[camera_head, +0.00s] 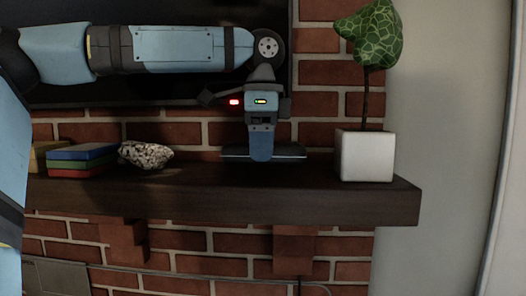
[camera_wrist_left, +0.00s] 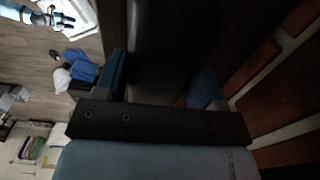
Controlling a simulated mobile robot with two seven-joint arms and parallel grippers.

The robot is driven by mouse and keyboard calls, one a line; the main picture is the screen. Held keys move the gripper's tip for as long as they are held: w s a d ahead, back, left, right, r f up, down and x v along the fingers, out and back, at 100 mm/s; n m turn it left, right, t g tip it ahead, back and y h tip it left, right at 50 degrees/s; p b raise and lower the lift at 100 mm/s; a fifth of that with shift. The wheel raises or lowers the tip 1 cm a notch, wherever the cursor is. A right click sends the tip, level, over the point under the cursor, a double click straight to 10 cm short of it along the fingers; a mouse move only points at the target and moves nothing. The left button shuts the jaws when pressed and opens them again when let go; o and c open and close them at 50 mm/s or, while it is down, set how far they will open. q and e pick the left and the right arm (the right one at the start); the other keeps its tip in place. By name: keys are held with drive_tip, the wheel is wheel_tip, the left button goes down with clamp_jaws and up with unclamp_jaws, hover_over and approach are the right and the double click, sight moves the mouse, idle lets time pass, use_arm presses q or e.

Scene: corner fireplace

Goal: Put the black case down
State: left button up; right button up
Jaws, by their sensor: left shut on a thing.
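The black case (camera_head: 290,153) is a thin, flat, dark slab above or on the dark wooden shelf (camera_head: 300,203). My left gripper (camera_head: 262,157) points down from above and is shut on the case, which sticks out on both sides of the fingers. I cannot tell whether the case touches the shelf. In the left wrist view the two blue fingers of this gripper (camera_wrist_left: 160,85) stand either side of a dark surface, too dim to part case from shelf. A small blue arm end (camera_wrist_left: 60,20) at the top left there looks like my right gripper; its jaws are unclear.
On the shelf, a white pot (camera_head: 366,156) with a leafy plant stands right of the gripper. A speckled stone (camera_head: 146,155) and a stack of coloured books (camera_head: 82,160) lie to the left. A brick wall (camera_head: 325,105) and a dark screen stand behind.

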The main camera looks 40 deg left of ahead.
use_arm(q)
drive_tip(key=shift+w+a+f, duration=0.15)
drive_tip(key=shift+f, duration=0.3)
drive_tip(key=shift+w+a+f, duration=0.1)
drive_tip(key=shift+f, duration=0.35)
drive_tip(key=shift+s+f, duration=0.1)
drive_tip(key=shift+f, duration=0.05)
drive_tip(key=o, duration=0.9)
drive_tip(key=shift+o, duration=0.2)
wheel_tip(320, 180, up, 12)
drive_tip(key=shift+r, duration=0.2)
drive_tip(key=shift+d, duration=0.1)
